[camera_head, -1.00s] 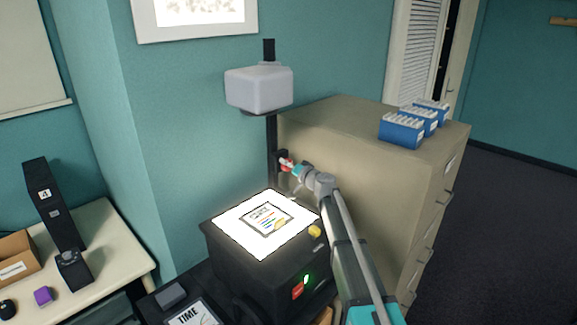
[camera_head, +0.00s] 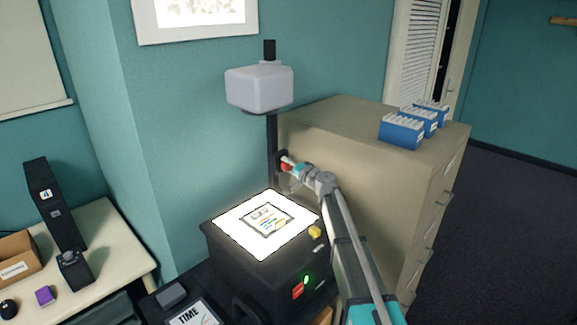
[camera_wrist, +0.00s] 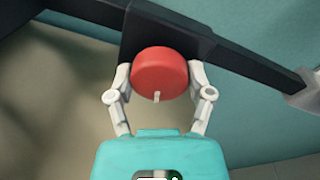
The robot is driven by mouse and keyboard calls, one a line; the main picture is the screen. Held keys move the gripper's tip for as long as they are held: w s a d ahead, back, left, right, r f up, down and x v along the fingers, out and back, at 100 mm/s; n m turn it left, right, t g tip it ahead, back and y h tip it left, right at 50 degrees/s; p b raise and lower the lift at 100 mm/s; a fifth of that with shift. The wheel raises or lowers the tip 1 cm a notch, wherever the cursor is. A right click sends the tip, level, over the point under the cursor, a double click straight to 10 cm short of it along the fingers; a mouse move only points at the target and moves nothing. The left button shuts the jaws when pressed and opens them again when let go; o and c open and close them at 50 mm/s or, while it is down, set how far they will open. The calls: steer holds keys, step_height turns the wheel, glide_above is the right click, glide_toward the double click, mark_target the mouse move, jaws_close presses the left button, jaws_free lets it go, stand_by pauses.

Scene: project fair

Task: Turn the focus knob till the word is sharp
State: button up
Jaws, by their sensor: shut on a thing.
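The red focus knob (camera_wrist: 160,72) fills the middle of the wrist view, with a small pale mark at its lower edge. It sits on a black block on the projector's post (camera_head: 271,145). My gripper (camera_wrist: 160,88) is shut on the knob, one finger at each side. In the head view my gripper (camera_head: 293,167) meets the knob (camera_head: 286,166) beside the post. The overhead projector (camera_head: 262,285) has a lit white stage with a printed sheet (camera_head: 266,219) on it. The grey projector head (camera_head: 259,88) is above. The projected word itself is not in view.
A beige filing cabinet (camera_head: 345,125) stands close behind and right of the post, with blue boxes (camera_head: 402,130) on top. A desk (camera_head: 110,240) is at left. A red switch (camera_head: 298,291) and green light (camera_head: 307,279) are on the projector's front.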

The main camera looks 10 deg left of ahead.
steer(key=shift+m, duration=0.5)
steer(key=o, duration=1.1)
steer(key=shift+o, duration=0.2)
steer(key=shift+n, duration=0.4)
